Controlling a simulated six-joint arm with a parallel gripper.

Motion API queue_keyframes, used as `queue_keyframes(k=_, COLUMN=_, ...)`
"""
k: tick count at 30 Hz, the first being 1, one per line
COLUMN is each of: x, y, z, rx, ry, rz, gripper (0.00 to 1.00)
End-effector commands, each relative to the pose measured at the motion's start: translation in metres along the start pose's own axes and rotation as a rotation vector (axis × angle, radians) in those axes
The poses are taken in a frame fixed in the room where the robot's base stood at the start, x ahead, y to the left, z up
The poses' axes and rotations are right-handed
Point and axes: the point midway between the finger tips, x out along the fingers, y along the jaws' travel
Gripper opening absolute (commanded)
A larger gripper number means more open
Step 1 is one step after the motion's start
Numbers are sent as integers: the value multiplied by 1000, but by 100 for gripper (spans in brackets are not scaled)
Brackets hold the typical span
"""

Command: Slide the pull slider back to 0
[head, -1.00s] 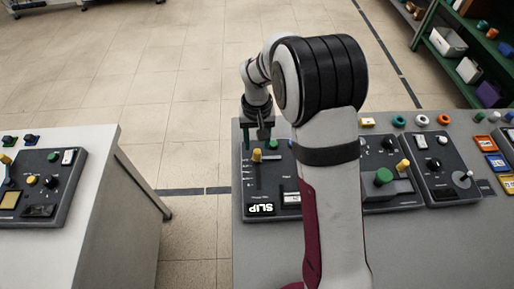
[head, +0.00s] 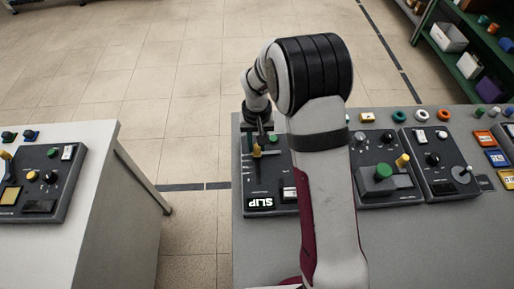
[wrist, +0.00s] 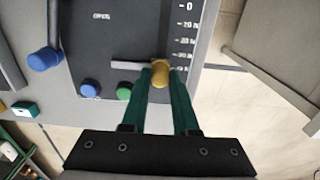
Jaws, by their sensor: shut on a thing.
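The pull slider's yellow knob (wrist: 160,74) shows in the wrist view on a dark panel, beside a printed scale. It sits near the end of the scale away from the 0 mark, which is at the top of that view. My gripper (wrist: 162,78) has green fingers, shut on the knob from both sides. In the head view the knob (head: 256,151) is at the far part of the left panel (head: 262,190) on the right table, with my gripper (head: 257,143) at it. My arm hides part of the panel.
Blue buttons and a green button (wrist: 124,91) lie close to the fingers in the wrist view. More control panels (head: 382,183) stand to the right on the grey table. A separate table (head: 110,200) with another panel stands left, across a gap.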

Motion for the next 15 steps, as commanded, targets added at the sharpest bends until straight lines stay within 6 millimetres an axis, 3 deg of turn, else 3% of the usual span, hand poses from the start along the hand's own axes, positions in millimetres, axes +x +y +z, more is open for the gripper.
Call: queue_keyframes(k=15, x=-1, y=0, z=15, rx=2, ry=0, rz=-1, gripper=0)
